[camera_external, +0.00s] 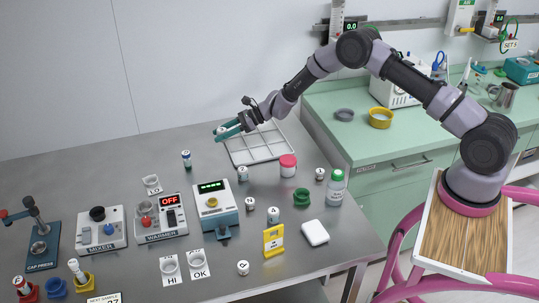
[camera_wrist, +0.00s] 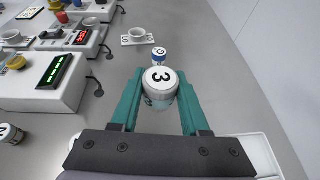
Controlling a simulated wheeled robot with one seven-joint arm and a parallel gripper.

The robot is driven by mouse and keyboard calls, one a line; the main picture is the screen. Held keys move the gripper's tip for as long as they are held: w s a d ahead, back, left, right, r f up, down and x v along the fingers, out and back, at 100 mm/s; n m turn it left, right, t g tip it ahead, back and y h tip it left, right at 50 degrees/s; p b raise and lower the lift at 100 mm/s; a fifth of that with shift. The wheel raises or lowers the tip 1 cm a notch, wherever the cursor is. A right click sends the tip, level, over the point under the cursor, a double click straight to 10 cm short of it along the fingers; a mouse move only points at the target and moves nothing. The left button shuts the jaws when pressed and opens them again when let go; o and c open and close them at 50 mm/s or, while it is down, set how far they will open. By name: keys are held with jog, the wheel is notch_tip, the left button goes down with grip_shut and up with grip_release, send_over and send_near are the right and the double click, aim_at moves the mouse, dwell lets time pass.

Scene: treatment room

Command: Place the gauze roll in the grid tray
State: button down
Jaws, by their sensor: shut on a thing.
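My gripper (camera_external: 229,131) has teal fingers and is shut on a small vial marked 3, with a white top and a bluish side. The vial (camera_wrist: 159,85) stands between the fingertips in the wrist view, its top facing the camera; in the external view it is small at the fingertips. The white grid tray (camera_external: 266,158) lies at the back of the grey table, with my gripper above and beside its left end. Its edge (camera_wrist: 262,155) shows at lower right in the wrist view. I cannot tell any thing as a gauze roll for sure.
A blue-banded vial (camera_external: 186,159) stands left of the tray. The warmer (camera_external: 160,217) and mixer (camera_external: 102,229) are at front left. The back left of the table is clear.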

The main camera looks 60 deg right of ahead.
jog(key=s+d+m+h, duration=0.1)
jog(key=s+d, duration=0.2)
jog(key=d, duration=1.2)
send_over(254, 141)
jog(key=shift+t, duration=0.4)
jog(key=f, duration=0.5)
jog(key=shift+w+d+f, duration=0.1)
jog(key=shift+d+f, duration=0.05)
jog(key=shift+d, duration=0.05)
jog(key=shift+f, duration=2.1)
jog(key=shift+f, duration=0.15)
jog(key=shift+c, duration=2)
grip_release()
